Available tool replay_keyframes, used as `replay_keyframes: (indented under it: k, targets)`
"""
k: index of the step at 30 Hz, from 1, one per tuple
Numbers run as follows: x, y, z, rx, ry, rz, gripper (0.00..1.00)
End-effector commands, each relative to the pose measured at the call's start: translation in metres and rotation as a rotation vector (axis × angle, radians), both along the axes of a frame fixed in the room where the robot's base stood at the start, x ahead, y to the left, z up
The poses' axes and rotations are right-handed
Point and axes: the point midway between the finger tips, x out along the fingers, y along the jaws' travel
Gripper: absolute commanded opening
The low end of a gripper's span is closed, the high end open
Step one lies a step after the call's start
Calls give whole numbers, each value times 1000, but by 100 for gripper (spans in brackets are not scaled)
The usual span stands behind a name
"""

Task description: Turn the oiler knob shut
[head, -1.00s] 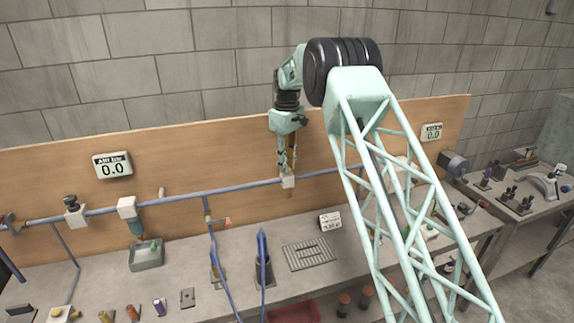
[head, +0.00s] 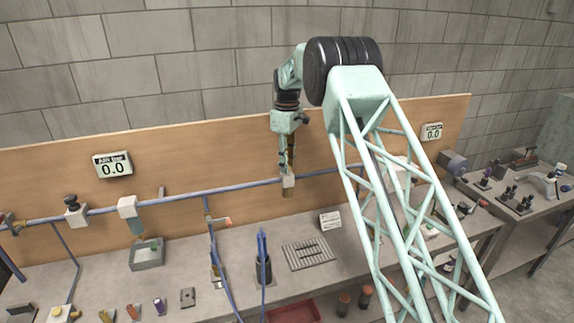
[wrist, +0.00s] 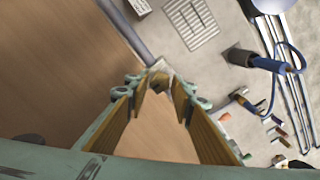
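The oiler is a pale block (head: 288,181) on the blue pipe along the wooden backboard, with a brownish bowl (head: 288,192) hanging below it. My gripper (head: 287,171) points straight down, with its fingertips at the top of the oiler. In the wrist view, the two brown-padded fingers (wrist: 163,86) stand apart, and the oiler's pale block (wrist: 161,70) shows just past their tips. A small brownish part, probably the knob, sits between the tips. Whether the pads press on it cannot be told. The fingers hide most of the knob in the head view.
The backboard (head: 180,175) stands close behind the oiler. The pipe (head: 240,188) runs to both sides. A filter unit (head: 127,207) and a black-knobbed regulator (head: 73,210) are on it farther left. Blue tools (head: 263,255) stand upright on the bench in front.

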Motion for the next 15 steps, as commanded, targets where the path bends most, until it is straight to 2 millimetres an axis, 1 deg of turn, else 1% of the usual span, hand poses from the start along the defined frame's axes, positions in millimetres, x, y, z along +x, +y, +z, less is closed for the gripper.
replay_keyframes:
  k: [1,3,15]
  targets:
    - [0,0,0,0,0,0,27]
    - [0,0,0,0,0,0,31]
    - [0,0,2,0,0,-1,31]
